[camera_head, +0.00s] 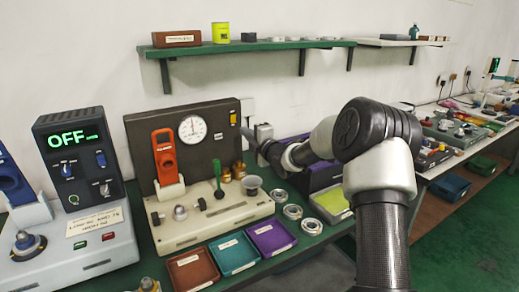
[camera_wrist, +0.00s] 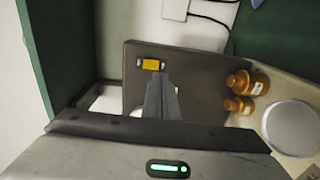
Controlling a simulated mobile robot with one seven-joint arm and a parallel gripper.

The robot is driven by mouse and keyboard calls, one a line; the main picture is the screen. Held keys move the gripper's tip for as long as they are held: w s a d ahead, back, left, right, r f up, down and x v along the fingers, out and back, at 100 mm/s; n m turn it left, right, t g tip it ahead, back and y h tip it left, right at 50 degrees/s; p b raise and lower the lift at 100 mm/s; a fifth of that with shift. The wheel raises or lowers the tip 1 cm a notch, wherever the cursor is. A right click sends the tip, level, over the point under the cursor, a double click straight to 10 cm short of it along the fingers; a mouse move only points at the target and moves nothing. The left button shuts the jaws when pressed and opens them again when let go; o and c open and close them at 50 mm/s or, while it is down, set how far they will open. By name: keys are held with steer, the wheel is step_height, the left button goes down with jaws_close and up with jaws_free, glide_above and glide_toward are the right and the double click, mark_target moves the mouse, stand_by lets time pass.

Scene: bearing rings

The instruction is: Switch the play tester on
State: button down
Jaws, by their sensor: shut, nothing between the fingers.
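A tester with a dark upright back panel (camera_head: 215,148) stands at the middle of the bench. In the wrist view the yellow switch (camera_wrist: 151,64) sits just beyond my fingertips (camera_wrist: 159,76). My gripper (camera_head: 247,134) is shut and empty, pointing at the panel by the switch. I cannot tell whether the fingertips touch it, nor which way the switch is set.
A grey unit with a green "OFF" display (camera_head: 73,138) stands to the left. Brown, teal and purple trays (camera_head: 233,254) lie in front. Metal rings (camera_head: 292,211) lie to the right. Brass-coloured weights (camera_wrist: 247,82) stand near my fingers. A green shelf (camera_head: 245,46) hangs above.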

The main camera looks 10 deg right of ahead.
steer(key=f+v, duration=0.1)
steer(key=v, duration=0.5)
steer(key=shift+s, duration=0.4)
